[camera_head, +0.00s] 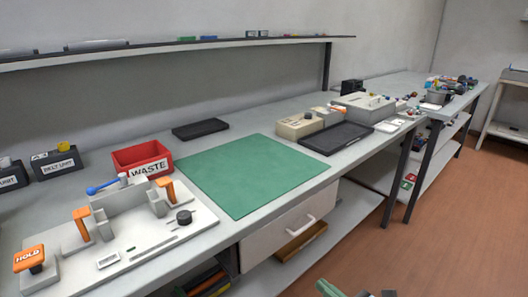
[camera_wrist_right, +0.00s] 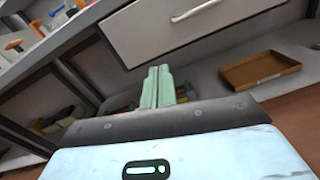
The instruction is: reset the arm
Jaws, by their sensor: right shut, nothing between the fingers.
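My right gripper (camera_head: 340,290) shows only as green finger tips and a dark part at the bottom edge of the head view, in front of the bench and over the floor. In the right wrist view its two green fingers (camera_wrist_right: 158,86) are pressed together with nothing between them. They are below the bench's white drawer (camera_wrist_right: 180,22), which is closed. My left arm and gripper are not in the head view.
The bench (camera_head: 240,132) carries a green mat (camera_head: 245,172), a red WASTE bin (camera_head: 140,158), a white fixture board (camera_head: 185,235) and a black tray (camera_head: 337,138). A brown tray (camera_wrist_right: 262,70) lies on the lower shelf. The floor (camera_head: 440,230) to the right is clear.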

